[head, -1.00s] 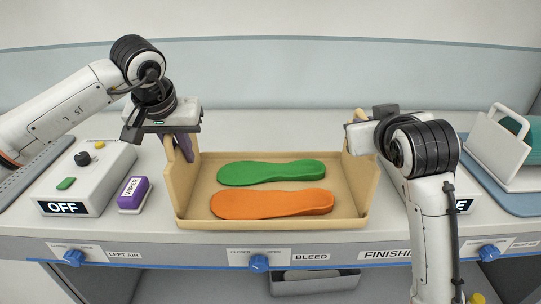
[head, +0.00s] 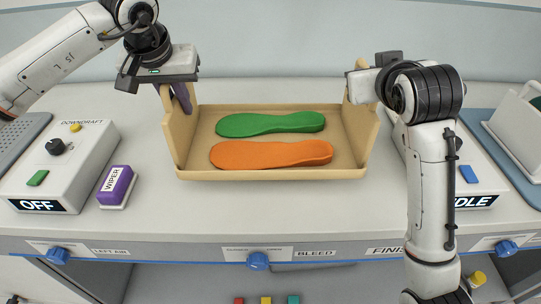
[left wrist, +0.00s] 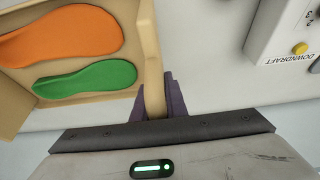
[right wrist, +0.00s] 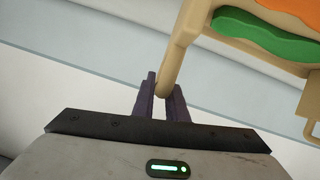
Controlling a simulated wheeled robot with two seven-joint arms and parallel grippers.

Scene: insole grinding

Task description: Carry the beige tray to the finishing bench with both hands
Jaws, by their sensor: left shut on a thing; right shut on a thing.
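The beige tray (head: 270,174) is over the middle of the white bench. A green insole (head: 270,124) lies behind an orange insole (head: 270,154) in it. My left gripper (head: 181,97) is shut on the tray's left handle, which also shows between its purple fingers in the left wrist view (left wrist: 153,80). My right gripper (right wrist: 162,95) is shut on the opposite handle (right wrist: 180,45) in the right wrist view. In the head view its fingers are mostly hidden by my arm. The tray looks about level; I cannot tell whether its base touches the bench.
A box reading IDLE (head: 474,185) and a white rack (head: 520,125) stand on the right. The bench is clear in front of the tray.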

